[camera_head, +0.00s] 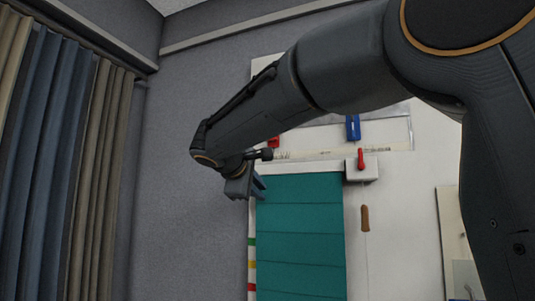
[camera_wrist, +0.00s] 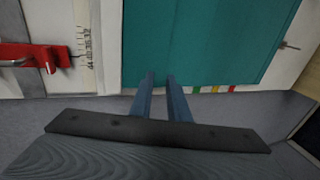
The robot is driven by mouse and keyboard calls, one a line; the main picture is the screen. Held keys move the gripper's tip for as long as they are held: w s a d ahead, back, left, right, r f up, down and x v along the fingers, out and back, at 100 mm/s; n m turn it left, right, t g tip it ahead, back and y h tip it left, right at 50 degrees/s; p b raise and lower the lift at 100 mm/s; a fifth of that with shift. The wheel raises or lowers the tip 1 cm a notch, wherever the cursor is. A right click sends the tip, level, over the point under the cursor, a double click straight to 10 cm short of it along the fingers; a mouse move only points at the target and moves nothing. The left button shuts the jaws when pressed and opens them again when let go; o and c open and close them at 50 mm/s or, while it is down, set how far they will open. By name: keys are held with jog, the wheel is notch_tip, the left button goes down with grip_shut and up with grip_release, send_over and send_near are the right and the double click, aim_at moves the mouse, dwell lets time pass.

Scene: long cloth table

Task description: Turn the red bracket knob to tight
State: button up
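The red bracket (camera_head: 273,142) is mounted on the white wall panel, near the upper left corner of the teal blind. In the head view my arm hides much of it. In the wrist view the bracket (camera_wrist: 42,54) is at the left edge, cut off by the frame, with a red lever-like part. I cannot tell which setting its knob is at. My gripper (camera_head: 260,187) is below the bracket, beside the blind's left edge. In the wrist view its two blue-grey fingers (camera_wrist: 160,77) have a narrow empty gap between them, apart from the bracket.
A blue bracket (camera_head: 353,127) is farther right. A white box with a red lever (camera_head: 361,159) is below it. A brown cord pull (camera_head: 365,218) hangs beside the teal blind (camera_head: 300,235). Curtains (camera_head: 60,160) hang at the left; the grey wall between is bare.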

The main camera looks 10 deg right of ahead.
notch_tip(320, 180, up, 16)
jog(key=s+t+h, duration=0.2)
jog(key=p+x, duration=0.3)
jog(key=x, duration=0.4)
jog(key=shift+a+r+p, duration=0.25)
jog(key=shift+r+p, duration=0.1)
jog(key=shift+p, duration=0.05)
jog(key=shift+w, duration=0.1)
grip_shut()
